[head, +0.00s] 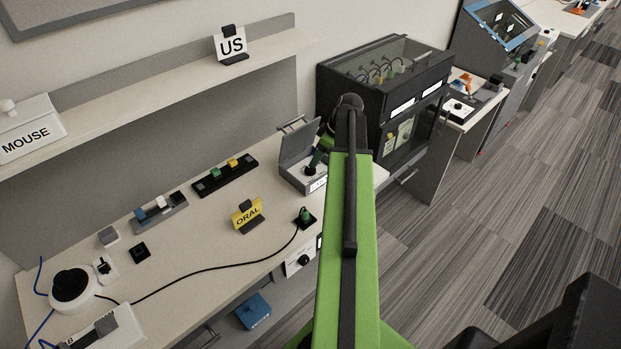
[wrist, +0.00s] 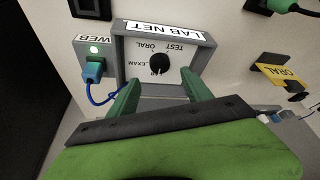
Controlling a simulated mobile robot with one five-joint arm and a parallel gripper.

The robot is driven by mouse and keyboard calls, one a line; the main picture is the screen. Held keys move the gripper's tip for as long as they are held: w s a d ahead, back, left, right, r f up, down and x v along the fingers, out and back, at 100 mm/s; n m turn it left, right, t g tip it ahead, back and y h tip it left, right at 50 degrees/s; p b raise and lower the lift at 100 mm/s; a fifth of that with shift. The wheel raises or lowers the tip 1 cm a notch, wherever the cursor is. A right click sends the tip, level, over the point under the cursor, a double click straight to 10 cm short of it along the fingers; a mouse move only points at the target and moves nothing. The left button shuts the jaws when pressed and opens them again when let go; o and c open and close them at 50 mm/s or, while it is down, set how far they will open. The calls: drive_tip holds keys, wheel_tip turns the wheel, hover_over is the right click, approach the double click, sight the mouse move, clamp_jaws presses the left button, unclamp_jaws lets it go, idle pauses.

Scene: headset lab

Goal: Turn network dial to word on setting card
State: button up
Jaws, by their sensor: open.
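In the wrist view the LAB NET box (wrist: 190,50) has a white face with a round black dial (wrist: 160,65). Words around the dial include TEST, ORAL and EXAM; another is partly hidden, and I cannot tell which one the dial points to. The yellow setting card (head: 247,213) reads ORAL and stands on the desk; it also shows in the wrist view (wrist: 278,73). My gripper (wrist: 160,92) is open and empty, its green fingers spread below the dial, apart from it. In the head view my arm hides the gripper.
A WEB socket box (wrist: 94,60) with a blue plug and cable adjoins the LAB NET box. A green plug with a black cable (head: 305,215) sits near the desk edge. An open grey case (head: 300,160) and a dark cabinet (head: 400,130) stand further back.

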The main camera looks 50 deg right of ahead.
sight(310, 169)
drive_tip(key=b+x, duration=0.5)
drive_tip(key=x, duration=0.2)
drive_tip(key=shift+f, duration=0.25)
drive_tip(key=shift+r, duration=0.1)
drive_tip(key=shift+c, duration=0.5)
clamp_jaws()
drive_tip(key=shift+a, duration=0.25)
drive_tip(key=shift+d, duration=0.1)
